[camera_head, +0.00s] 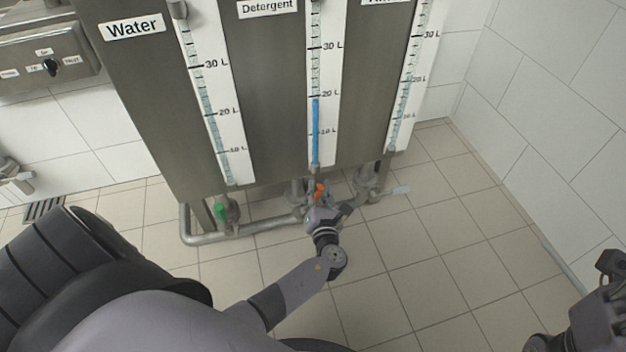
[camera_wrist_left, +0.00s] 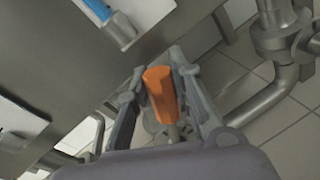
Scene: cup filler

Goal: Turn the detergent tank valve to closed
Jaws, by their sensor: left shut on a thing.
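The detergent tank (camera_head: 262,95) is the middle grey metal tank, with a gauge of blue liquid (camera_head: 316,130) just under 20 L. Its valve handle is orange (camera_head: 320,190) and sits below the gauge. In the left wrist view the orange handle (camera_wrist_left: 162,94) stands between the two fingers of my left gripper (camera_wrist_left: 155,85). My left gripper (camera_head: 320,203) is shut on the orange handle. The valve body under it is mostly hidden by the gripper. My right gripper (camera_head: 610,268) shows only partly at the right edge; its fingertips are not clear.
A metal pipe (camera_head: 240,232) runs below the tanks. A control box (camera_head: 45,62) hangs on the left wall. The tiled floor (camera_head: 450,260) at right is clear.

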